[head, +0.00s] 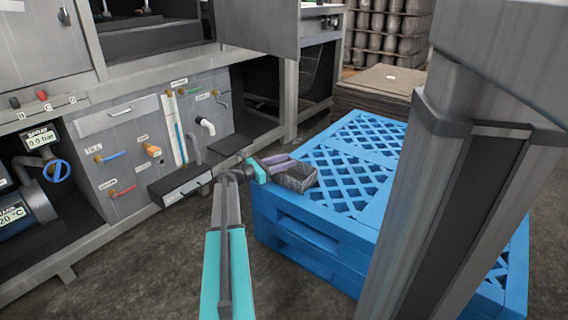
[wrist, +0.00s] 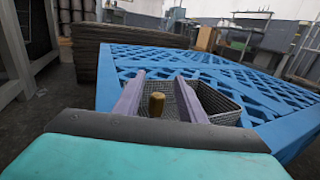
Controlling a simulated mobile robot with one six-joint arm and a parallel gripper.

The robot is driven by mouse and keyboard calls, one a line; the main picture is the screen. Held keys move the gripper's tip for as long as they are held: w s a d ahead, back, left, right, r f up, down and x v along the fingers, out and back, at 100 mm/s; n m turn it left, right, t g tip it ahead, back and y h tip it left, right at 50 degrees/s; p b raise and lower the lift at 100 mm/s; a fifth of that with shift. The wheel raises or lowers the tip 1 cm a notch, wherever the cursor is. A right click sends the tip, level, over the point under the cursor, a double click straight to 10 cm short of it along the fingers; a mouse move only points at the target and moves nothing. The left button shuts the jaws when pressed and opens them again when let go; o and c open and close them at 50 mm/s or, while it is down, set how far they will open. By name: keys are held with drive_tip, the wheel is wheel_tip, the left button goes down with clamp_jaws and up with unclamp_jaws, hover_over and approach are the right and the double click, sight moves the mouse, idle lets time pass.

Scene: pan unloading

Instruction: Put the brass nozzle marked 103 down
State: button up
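A small brass nozzle (wrist: 157,104) stands upright between my gripper's two fingers in the wrist view, with a gap on each side. It appears to be inside a grey mesh basket (wrist: 221,95), though its base is hidden. Its marking cannot be read. My gripper (wrist: 160,79) is open, its purple fingers reaching over the basket. In the head view, my gripper (head: 285,162) is at the left end of the basket (head: 300,180); the nozzle cannot be made out there.
The basket rests on a blue plastic pallet stack (head: 350,165), near its left edge. The pallet's top is otherwise clear. A grey machine panel (head: 120,150) with hooks, pipes and labels stands to the left. Stacked brown sheets (head: 380,88) stand behind the pallet.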

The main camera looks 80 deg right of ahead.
drive_tip(key=shift+r, duration=0.1)
drive_tip(key=shift+r+p, duration=0.6)
drive_tip(key=shift+r, duration=0.1)
drive_tip(key=p+v, duration=0.1)
drive_tip(key=v, duration=0.3)
drive_tip(key=p+v, duration=0.1)
drive_tip(key=v, duration=0.3)
drive_tip(key=p+v, duration=0.1)
drive_tip(key=v, duration=0.3)
drive_tip(key=shift+a+f+p, duration=0.1)
drive_tip(key=shift+f+p, duration=0.15)
drive_tip(key=shift+p, duration=0.15)
drive_tip(key=shift+s, duration=0.1)
drive_tip(key=shift+r, duration=0.1)
